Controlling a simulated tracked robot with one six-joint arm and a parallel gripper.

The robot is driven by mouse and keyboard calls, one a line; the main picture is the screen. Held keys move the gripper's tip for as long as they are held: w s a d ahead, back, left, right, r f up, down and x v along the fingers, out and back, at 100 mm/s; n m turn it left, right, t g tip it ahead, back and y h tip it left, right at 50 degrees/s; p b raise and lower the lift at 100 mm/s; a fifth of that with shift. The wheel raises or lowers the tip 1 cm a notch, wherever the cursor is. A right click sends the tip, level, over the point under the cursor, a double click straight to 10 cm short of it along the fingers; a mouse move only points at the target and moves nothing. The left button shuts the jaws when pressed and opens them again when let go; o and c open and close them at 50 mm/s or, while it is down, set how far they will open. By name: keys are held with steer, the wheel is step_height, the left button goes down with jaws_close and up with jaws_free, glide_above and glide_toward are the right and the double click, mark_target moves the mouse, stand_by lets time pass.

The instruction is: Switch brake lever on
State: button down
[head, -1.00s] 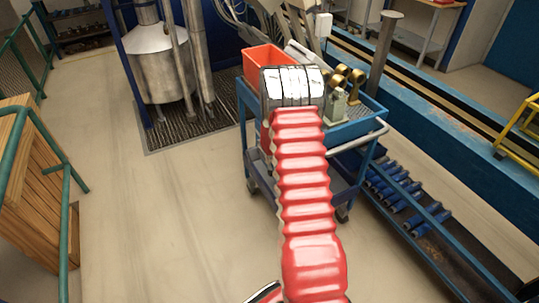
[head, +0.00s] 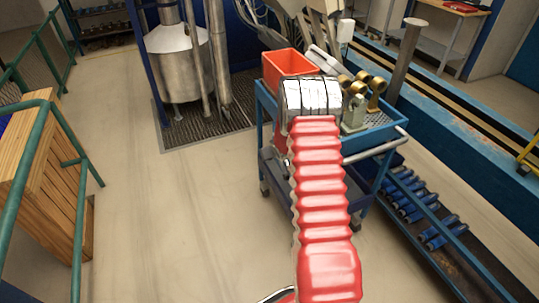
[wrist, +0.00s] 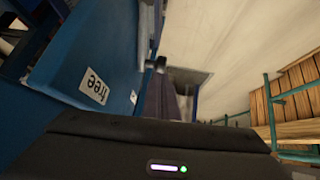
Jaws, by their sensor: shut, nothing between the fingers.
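No brake lever can be made out for sure in either view. In the wrist view a small dark knob-like part (wrist: 156,64) stands out at the edge of a blue panel (wrist: 95,50), too small to name. My gripper (wrist: 161,80) shows as dark narrow fingers, close together, above its black housing; they appear shut and empty, just below the knob-like part in the picture. Whether they touch it I cannot tell. In the head view my red arm hides the gripper.
A blue trolley (head: 386,160) with a red bin (head: 288,63) and brass-topped fittings (head: 360,85) stands behind my arm. A steel tank (head: 178,64) is behind it to the left. A wooden crate (head: 45,190) and green railing (head: 75,245) stand left. The floor between is clear.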

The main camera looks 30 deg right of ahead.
steer(key=s+a+r, duration=0.1)
steer(key=s+r, duration=0.1)
steer(key=r, duration=0.4)
steer(key=s+a+r, duration=0.1)
steer(key=s+r, duration=0.1)
steer(key=r, duration=0.4)
steer(key=shift+s+a+r, duration=0.15)
steer(key=shift+s+r, duration=0.2)
steer(key=shift+r, duration=0.05)
stand_by(0.8)
